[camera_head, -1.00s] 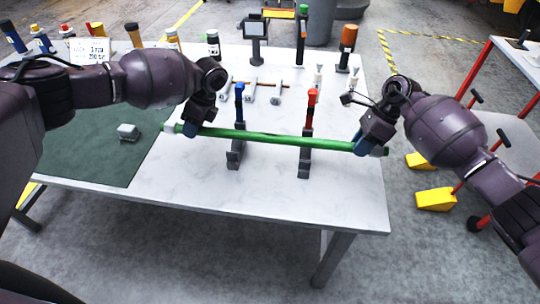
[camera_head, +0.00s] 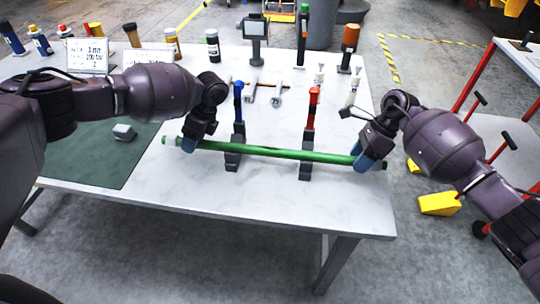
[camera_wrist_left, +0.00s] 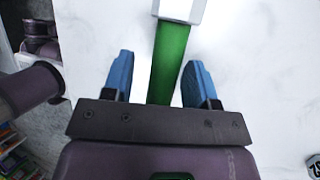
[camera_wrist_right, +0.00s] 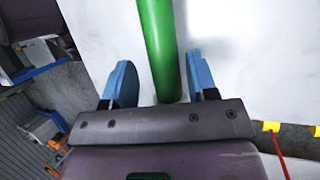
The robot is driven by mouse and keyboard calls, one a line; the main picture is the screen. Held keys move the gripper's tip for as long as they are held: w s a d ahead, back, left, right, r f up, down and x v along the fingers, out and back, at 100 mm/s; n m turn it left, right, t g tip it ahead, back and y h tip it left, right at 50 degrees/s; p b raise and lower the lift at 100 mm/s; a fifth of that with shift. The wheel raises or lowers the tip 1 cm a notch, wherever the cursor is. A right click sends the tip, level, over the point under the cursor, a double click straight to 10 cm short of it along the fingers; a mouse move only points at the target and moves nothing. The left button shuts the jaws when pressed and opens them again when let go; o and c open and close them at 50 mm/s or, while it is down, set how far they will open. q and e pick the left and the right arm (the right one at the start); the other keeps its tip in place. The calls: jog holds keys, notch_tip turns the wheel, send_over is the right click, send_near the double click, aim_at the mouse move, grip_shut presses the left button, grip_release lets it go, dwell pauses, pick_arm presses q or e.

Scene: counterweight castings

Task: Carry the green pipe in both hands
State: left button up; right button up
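The green pipe (camera_head: 272,152) lies nearly level across two dark grey stands, a blue-topped one (camera_head: 238,112) and a red-topped one (camera_head: 311,112). It seems to rest in them. My left gripper (camera_head: 188,147) is at its left end, and my right gripper (camera_head: 366,163) at its right end. In the left wrist view the pipe (camera_wrist_left: 170,60) runs between the two blue fingers with gaps on both sides; a pale angular piece (camera_wrist_left: 178,9) covers its far part. In the right wrist view the pipe (camera_wrist_right: 159,45) also lies between spread fingers. Both grippers look open.
The white table (camera_head: 260,195) has clear room in front of the pipe. A dark green mat (camera_head: 85,160) with a small grey block (camera_head: 124,132) lies at left. Bottles, a sign (camera_head: 88,55) and a display (camera_head: 255,28) stand behind. A red-framed cart (camera_head: 515,75) is at right.

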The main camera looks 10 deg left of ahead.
jog(key=shift+w+d+r, duration=0.15)
jog(key=shift+d+r, duration=0.1)
jog(key=shift+r, duration=0.2)
pick_arm(q)
jog(key=v, duration=1.2)
pick_arm(e)
jog(key=v, duration=1.1)
pick_arm(q)
jog(key=shift+s, duration=0.1)
